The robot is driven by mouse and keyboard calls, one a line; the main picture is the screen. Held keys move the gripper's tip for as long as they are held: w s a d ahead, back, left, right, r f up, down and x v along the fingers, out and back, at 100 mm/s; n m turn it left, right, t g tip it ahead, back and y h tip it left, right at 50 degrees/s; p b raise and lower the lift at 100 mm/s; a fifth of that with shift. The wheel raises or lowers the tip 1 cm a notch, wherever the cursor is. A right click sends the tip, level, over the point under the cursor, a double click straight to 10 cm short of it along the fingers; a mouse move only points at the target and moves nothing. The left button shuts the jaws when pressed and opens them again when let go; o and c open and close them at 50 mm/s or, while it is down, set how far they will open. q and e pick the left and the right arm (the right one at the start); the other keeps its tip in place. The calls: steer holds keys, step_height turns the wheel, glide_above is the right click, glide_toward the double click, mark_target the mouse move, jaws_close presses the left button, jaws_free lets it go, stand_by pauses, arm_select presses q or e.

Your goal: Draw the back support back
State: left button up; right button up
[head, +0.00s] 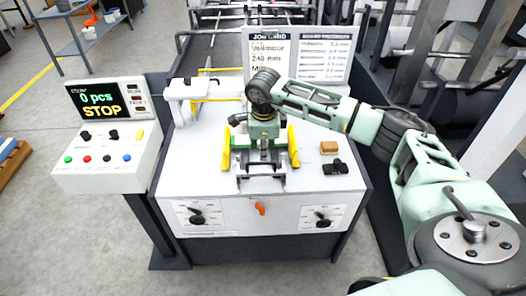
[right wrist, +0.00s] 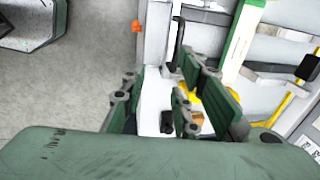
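In the head view my right gripper (head: 264,150) points down into the fixture in the middle of the white machine table (head: 190,185). A yellow guide stands on the left (head: 226,148) and another on the right (head: 293,146). A dark bracket (head: 261,184) lies at the fixture's front. My arm and gripper cover much of the fixture's middle and rear, so I cannot clearly pick out the back support. In the right wrist view the green finger pads of my right gripper (right wrist: 165,105) stand apart, with the table visible between them. My left gripper is not in view.
A brown block (head: 329,148) and a black clamp-like part (head: 336,167) lie right of the fixture. A control box (head: 104,135) reading STOP stands left. Job cards (head: 296,58) stand behind. An orange lever (head: 261,209) and two dials are on the front panel.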

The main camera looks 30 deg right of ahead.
step_height(320, 180, up, 10)
steer(key=s+a, duration=0.1)
steer(key=shift+s+f, duration=0.15)
steer(key=shift+s, duration=0.15)
